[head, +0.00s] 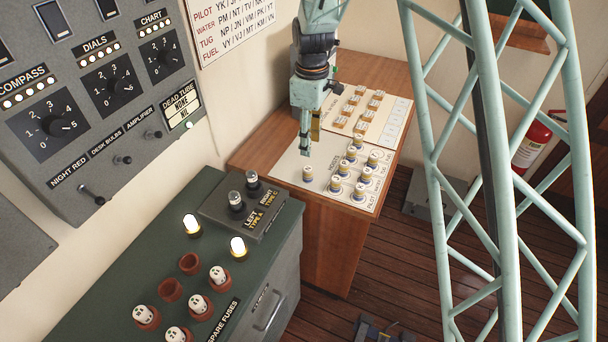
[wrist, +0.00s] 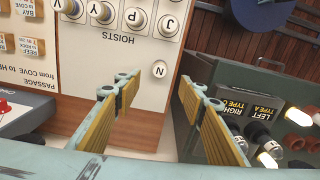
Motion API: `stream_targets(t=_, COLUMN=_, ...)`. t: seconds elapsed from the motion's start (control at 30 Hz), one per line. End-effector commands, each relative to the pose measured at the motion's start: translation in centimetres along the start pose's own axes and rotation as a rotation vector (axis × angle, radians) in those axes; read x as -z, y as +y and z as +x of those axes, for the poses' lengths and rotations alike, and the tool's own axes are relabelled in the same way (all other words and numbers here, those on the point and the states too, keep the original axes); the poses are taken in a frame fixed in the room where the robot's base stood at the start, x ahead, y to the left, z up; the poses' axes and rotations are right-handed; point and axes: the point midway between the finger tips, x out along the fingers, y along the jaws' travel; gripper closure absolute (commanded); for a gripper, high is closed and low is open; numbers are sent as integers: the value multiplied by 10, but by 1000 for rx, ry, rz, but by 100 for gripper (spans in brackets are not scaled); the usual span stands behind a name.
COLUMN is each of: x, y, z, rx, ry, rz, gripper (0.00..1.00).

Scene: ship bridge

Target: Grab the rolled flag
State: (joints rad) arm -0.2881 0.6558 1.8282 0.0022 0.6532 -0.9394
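Rolled flags with lettered white tops stand on the pale board (head: 288,168) marked HOISTS, on a wooden cabinet. One rolled flag with N on top (head: 307,173) stands alone near the board's front left corner. It also shows in the wrist view (wrist: 159,69), beyond my fingertips and in line with the gap between them. My gripper (head: 306,152) points down above the board near this flag, seen edge-on in the head view. In the wrist view the yellow-padded fingers of my gripper (wrist: 158,90) are wide apart with nothing between them.
Several other rolled flags (head: 359,191) stand to the right on the board. A green fuse cabinet (head: 160,260) with lamps, sockets and a raised tester box (head: 250,218) stands in front, close to the left.

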Motion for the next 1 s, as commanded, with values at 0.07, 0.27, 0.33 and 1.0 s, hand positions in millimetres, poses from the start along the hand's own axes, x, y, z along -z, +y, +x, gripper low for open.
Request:
stream_targets(t=0.07, x=3, y=1, z=6, rx=3, ry=-2, rz=-12, gripper=63)
stream_targets(t=0.27, x=6, y=2, z=11, rx=5, ry=-4, rz=-22, gripper=63)
stream_targets(t=0.33, x=6, y=2, z=11, rx=5, ry=-4, rz=-22, gripper=63)
stream_targets(t=1.0, x=5, y=1, z=45, rx=7, ry=-5, rz=-21, gripper=63)
